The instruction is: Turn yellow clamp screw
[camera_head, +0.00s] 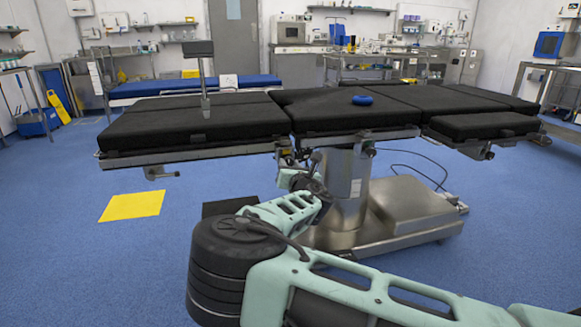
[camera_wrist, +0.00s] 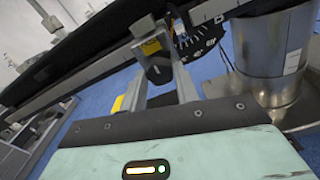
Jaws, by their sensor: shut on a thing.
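The operating table (camera_head: 200,122) has black pads and a steel side rail. In the wrist view, a clamp with a yellow face (camera_wrist: 151,47) sits at the rail (camera_wrist: 85,82), with a dark round screw knob below it. My gripper (camera_wrist: 160,68) has one grey finger on each side of this knob and is shut on it. In the head view, my gripper is small and partly hidden by my wrist, below the front edge of the table near its middle. The clamp cannot be made out clearly there.
The steel table column (camera_head: 345,190) stands just right of my gripper, and its wide base (camera_head: 410,205) spreads right. A blue ring (camera_head: 362,100) lies on the pads. A yellow square (camera_head: 133,205) marks the open floor at left.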

